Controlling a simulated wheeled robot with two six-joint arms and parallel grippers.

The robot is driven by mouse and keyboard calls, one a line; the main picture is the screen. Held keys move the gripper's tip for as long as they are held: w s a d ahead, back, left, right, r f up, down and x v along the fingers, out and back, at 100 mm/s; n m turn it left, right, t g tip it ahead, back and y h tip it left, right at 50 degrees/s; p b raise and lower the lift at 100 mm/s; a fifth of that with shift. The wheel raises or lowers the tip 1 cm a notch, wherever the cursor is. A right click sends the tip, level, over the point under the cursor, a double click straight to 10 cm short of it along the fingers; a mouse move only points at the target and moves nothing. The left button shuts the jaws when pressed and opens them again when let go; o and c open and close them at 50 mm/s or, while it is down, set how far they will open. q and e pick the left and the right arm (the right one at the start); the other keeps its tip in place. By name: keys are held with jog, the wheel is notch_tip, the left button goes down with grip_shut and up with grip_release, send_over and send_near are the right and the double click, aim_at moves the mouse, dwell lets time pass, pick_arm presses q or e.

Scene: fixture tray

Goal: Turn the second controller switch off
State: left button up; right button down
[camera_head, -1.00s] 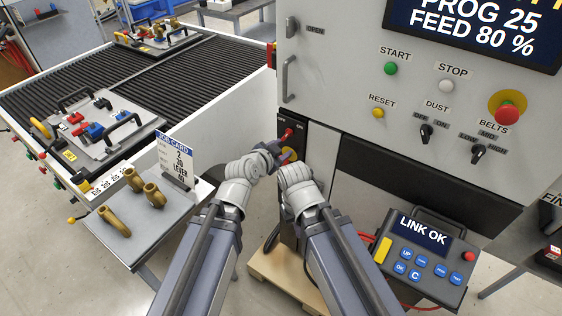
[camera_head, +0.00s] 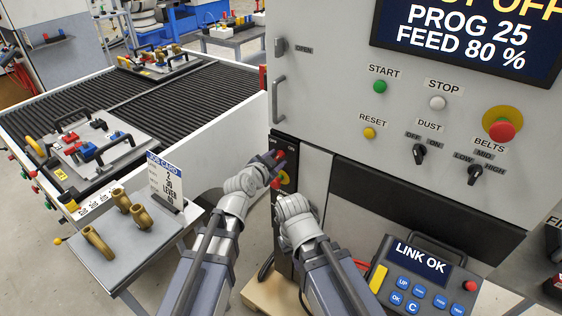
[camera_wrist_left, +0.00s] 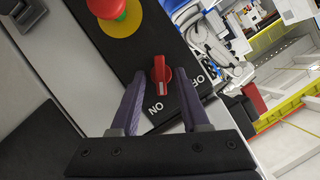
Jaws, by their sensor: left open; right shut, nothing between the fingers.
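A red rotary switch (camera_wrist_left: 161,74) sits on a black panel (camera_wrist_left: 128,58) marked ON and OFF. Its white mark points toward ON. In the head view the switch (camera_head: 281,154) shows near the panel's top. My left gripper (camera_wrist_left: 158,100) is open, its purple fingers either side of the switch and not closed on it. In the head view my left gripper (camera_head: 272,160) is at the panel. A red mushroom button on a yellow disc (camera_wrist_left: 118,24) is beside the switch. My right gripper (camera_head: 281,189) is shut and empty, lower down near that button, mostly hidden by its wrist.
The machine front (camera_head: 320,110) with buttons and knobs stands right of the panel. A pendant reading LINK OK (camera_head: 420,275) is at lower right. A side table (camera_head: 150,240) with brass parts and a job card (camera_head: 164,178) is at left, by the roller conveyor (camera_head: 190,95).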

pick_arm(q)
jog(key=shift+w+d+f, duration=0.1)
jog(key=shift+w+f, duration=0.05)
jog(key=shift+w, duration=0.15)
jog(key=shift+c, duration=0.3)
grip_shut()
